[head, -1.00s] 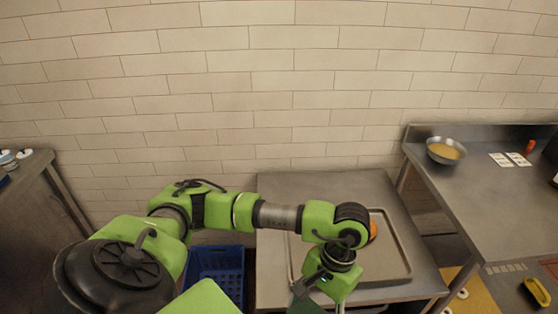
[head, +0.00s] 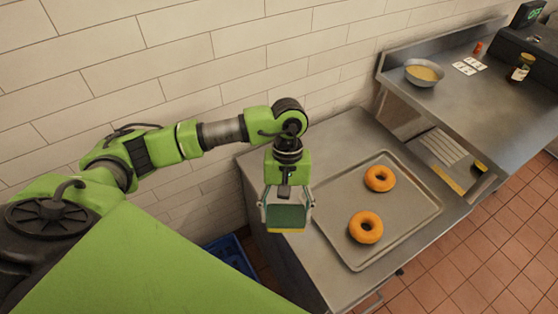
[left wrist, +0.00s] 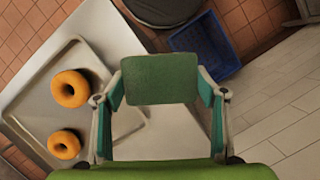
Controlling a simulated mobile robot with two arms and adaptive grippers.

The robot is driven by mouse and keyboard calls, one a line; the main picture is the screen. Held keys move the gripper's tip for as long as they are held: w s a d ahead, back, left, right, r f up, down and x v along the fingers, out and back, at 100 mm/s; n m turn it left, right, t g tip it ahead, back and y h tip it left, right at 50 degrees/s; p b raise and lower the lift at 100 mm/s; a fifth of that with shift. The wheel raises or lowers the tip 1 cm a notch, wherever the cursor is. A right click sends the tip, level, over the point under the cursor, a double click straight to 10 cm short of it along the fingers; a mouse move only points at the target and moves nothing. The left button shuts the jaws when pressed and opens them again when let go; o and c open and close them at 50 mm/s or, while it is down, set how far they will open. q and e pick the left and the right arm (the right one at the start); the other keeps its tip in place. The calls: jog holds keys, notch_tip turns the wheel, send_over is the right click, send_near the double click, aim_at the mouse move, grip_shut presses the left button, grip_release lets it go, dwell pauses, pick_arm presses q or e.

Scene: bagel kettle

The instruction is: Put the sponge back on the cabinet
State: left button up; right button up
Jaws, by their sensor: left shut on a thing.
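My left gripper (head: 286,212) is shut on the sponge (head: 287,218), which is green with a yellow lower edge. The sponge is held between both fingers, at the left edge of a steel-topped cabinet (head: 335,148). Whether it touches the top cannot be told; it looks held in the air. The left wrist view also shows the sponge (left wrist: 160,80) spanning between the fingers. My right gripper is in no view.
A metal tray (head: 415,184) with two bagels (head: 380,178) (head: 365,227) covers much of the steel top. A narrow bare strip runs along its left side. A blue crate (head: 231,255) stands on the floor. A steel counter (head: 450,100) at the right carries a bowl (head: 424,73).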

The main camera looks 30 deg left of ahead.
pick_arm(q)
jog(key=w+n+t+y+b, duration=0.2)
jog(key=w+n+t+b, duration=0.4)
jog(key=w+n, duration=2.5)
jog(key=s+a+f, duration=0.2)
jog(key=a+f, duration=0.1)
jog(key=a, duration=0.1)
jog(key=s+a+f+n+b, duration=0.1)
jog(key=a+f, duration=0.1)
jog(key=a, duration=0.2)
jog(key=s+a+f+n+b, duration=0.1)
jog(key=s+a+f, duration=0.1)
jog(key=a+f, duration=0.1)
jog(key=shift+s+a+f, duration=0.15)
jog(key=shift+a, duration=0.25)
jog(key=shift+s+a+f, duration=0.15)
jog(key=shift+a, duration=0.2)
jog(key=shift+s+a+f+b, duration=0.1)
jog(key=shift+a+f+b, duration=0.25)
jog(key=shift+f, duration=0.15)
jog(key=shift+s+a+f+b, duration=0.1)
jog(key=shift+a+f+b, duration=0.15)
jog(key=shift+f+b, duration=0.6)
jog(key=shift+s+a+f+b, duration=0.15)
jog(key=shift+f+b, duration=0.25)
jog(key=shift+f, duration=0.75)
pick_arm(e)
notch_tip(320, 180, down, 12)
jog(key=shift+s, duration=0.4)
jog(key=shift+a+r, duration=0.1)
